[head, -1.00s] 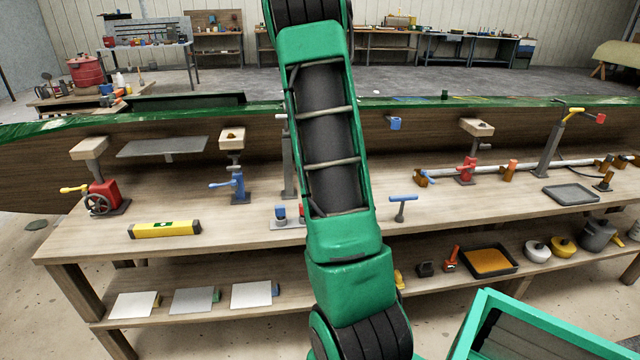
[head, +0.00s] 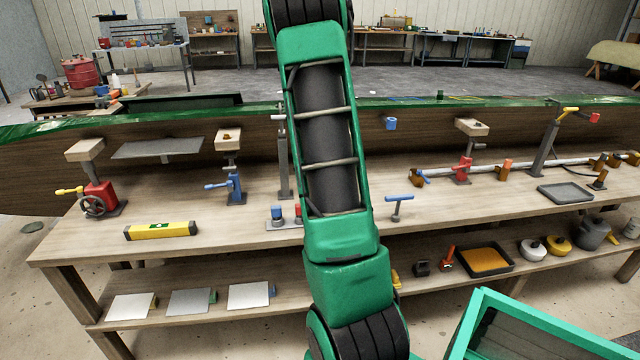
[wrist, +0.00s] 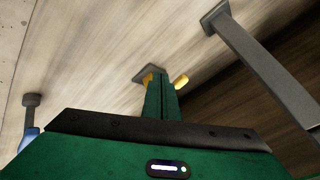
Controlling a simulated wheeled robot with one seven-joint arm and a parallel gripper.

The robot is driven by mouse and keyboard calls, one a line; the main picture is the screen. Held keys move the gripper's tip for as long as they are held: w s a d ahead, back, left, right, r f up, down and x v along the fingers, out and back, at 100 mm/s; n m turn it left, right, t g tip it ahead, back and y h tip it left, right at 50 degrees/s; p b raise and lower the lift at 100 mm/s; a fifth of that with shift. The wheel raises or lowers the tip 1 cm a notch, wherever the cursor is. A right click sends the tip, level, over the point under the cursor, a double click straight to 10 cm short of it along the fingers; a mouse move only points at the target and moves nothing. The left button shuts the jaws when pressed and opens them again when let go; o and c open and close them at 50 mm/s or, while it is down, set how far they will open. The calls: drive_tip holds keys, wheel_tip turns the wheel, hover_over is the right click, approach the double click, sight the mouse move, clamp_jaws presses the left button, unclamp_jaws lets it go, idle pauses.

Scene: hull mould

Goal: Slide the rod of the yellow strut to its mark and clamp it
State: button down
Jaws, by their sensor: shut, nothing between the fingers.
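My gripper (wrist: 160,90) shows in the wrist view as green fingers, shut and empty. In the head view it is hidden behind my green arm. Just beyond the fingertips in the wrist view is a yellow part (wrist: 181,81), apparently the yellow strut, with more yellow and a grey foot plate (wrist: 148,73) on the wooden bench. The fingers hide most of it, so its rod, mark and clamp cannot be made out. I cannot tell whether the fingers touch it. In the head view I cannot make out this strut; my arm covers the middle of the bench.
The wooden bench (head: 90,245) stands before a long hull mould (head: 50,160). A red strut (head: 100,195) and a blue strut (head: 236,187) stand left of my arm. A grey post (head: 283,165) is close beside the arm. A blue T-handle (head: 398,207) is to the right.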

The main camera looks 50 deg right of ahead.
drive_tip(key=a+f+v, duration=0.1)
drive_tip(key=v, duration=1)
drive_tip(key=shift+a, duration=0.4)
drive_tip(key=shift+f, duration=0.15)
